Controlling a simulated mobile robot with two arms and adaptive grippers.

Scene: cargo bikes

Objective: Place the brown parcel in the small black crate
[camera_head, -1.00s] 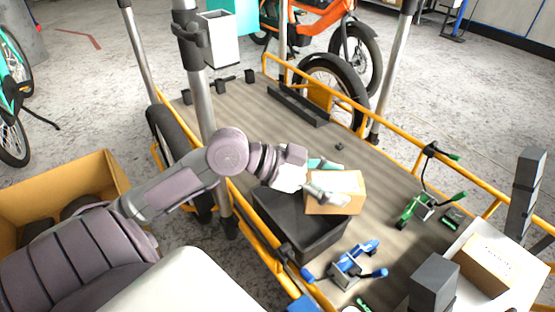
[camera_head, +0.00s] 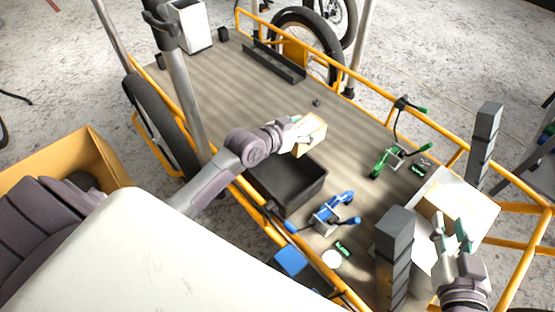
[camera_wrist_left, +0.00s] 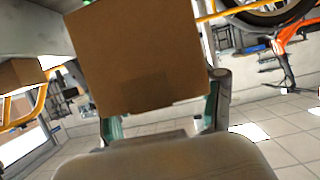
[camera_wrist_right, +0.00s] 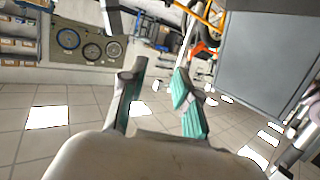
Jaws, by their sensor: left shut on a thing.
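The brown parcel (camera_head: 312,138) is held by my left gripper (camera_head: 298,132) above the far edge of the small black crate (camera_head: 318,187). The parcel appears tilted in the head view. It fills the top middle of the left wrist view (camera_wrist_left: 138,60), with a finger on each side. The crate stands on the cargo deck, and its visible interior looks empty. My right gripper (camera_head: 453,238) is open and empty at the lower right, in front of a white box (camera_head: 475,205). Its two parted fingers also show in the right wrist view (camera_wrist_right: 155,95).
Another brown parcel (camera_head: 437,200) is at the white box. A blue clamp-like tool (camera_head: 333,212) lies right of the crate and a green one (camera_head: 393,160) farther back. Dark stacked blocks (camera_head: 395,245) stand near the right gripper. A silver post (camera_head: 181,80) rises left of the crate.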

